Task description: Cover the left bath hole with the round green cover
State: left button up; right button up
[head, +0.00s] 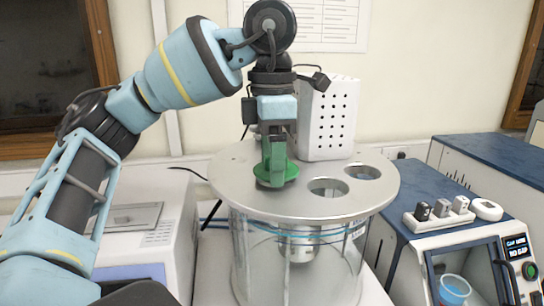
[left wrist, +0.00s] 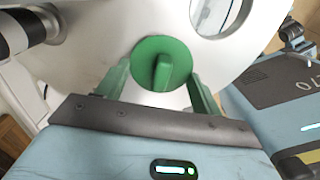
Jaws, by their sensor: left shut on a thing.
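The round green cover (head: 284,178) with its upright handle is at the left part of the bath's metal lid. It is flat on or just above the lid; I cannot tell which. In the left wrist view the cover (left wrist: 148,51) shows face-on, with its handle between the fingers. My left gripper (head: 273,165) points straight down and is shut on the cover. Whatever part of the lid (head: 234,167) lies under the cover is hidden. Two open holes show to the right of the cover, a nearer one (head: 328,187) and a farther one (head: 362,172). My right gripper is not in view.
A white perforated box (head: 328,120) stands at the back of the lid. The bath's glass vessel (head: 262,262) is below. A blue-topped device (head: 455,240) with several small items is at the right. A white device (head: 150,225) stands at the left.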

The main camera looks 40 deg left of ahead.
pick_arm(q)
jog(key=shift+f, duration=0.35)
dwell(0.5)
jog(key=shift+r, duration=0.2)
jog(key=shift+r, duration=0.35)
jog(key=shift+r, duration=0.25)
jog(key=shift+f, duration=0.8)
dwell(1.0)
jog(key=shift+r, duration=0.8)
jog(key=shift+f, duration=0.75)
dwell(0.9)
jog(key=o, duration=0.7)
